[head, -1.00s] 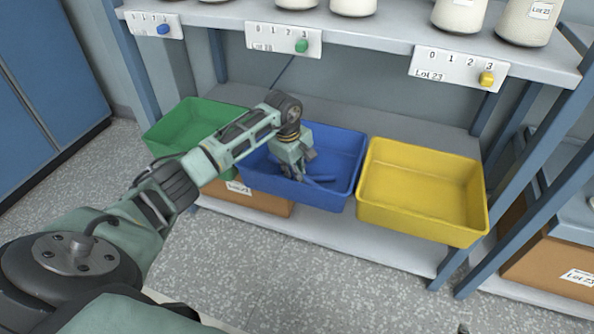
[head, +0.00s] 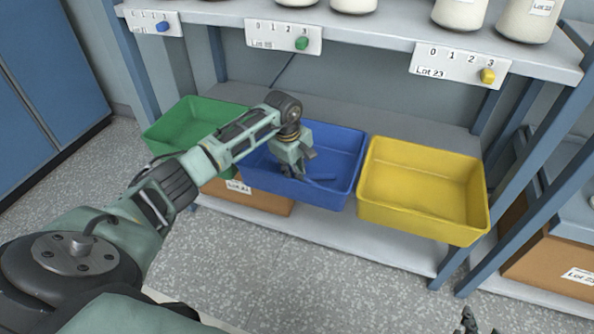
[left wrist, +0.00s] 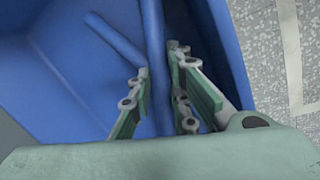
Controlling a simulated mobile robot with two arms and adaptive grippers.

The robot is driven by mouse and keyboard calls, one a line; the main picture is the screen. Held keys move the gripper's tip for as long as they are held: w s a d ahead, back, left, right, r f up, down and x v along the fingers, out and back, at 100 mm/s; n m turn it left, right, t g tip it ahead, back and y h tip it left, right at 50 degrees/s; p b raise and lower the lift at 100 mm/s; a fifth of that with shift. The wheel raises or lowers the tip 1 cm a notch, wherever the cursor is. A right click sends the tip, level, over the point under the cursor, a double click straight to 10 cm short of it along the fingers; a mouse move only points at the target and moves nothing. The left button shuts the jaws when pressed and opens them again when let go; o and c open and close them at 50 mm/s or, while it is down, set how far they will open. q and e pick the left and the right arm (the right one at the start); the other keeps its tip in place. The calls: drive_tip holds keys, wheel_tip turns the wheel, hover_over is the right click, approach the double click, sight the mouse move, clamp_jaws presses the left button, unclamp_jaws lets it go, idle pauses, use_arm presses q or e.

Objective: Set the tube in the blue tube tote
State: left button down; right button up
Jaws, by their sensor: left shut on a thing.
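The blue tube tote (head: 345,165) stands on the lower shelf between the green and yellow totes. My left gripper (head: 294,176) reaches down into it from above. A blue tube (head: 320,177) shows low inside the tote at the fingertips, and its colour blends with the tote. In the left wrist view the fingers (left wrist: 160,85) are closed in on a blue length of the tube, and a slanting blue bar (left wrist: 115,38) runs to the left finger. Whether the tube touches the tote floor is unclear. Only dark tips of my right gripper (head: 480,324) show at the bottom edge.
A green tote (head: 160,145) is at left and an empty yellow tote (head: 420,222) at right. The upper shelf edge (head: 375,40), with number labels and white bobbins, overhangs behind. Blue rack posts (head: 515,180) stand at right. The speckled floor in front is clear.

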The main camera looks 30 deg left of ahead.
use_arm(q)
drive_tip(key=c, duration=1.6)
unclamp_jaws()
drive_tip(key=shift+f, duration=0.1)
drive_tip(key=shift+c, duration=0.2)
use_arm(e)
drive_tip(key=shift+w+a+r, duration=0.1)
drive_tip(key=shift+w+r, duration=0.05)
drive_tip(key=shift+r, duration=0.05)
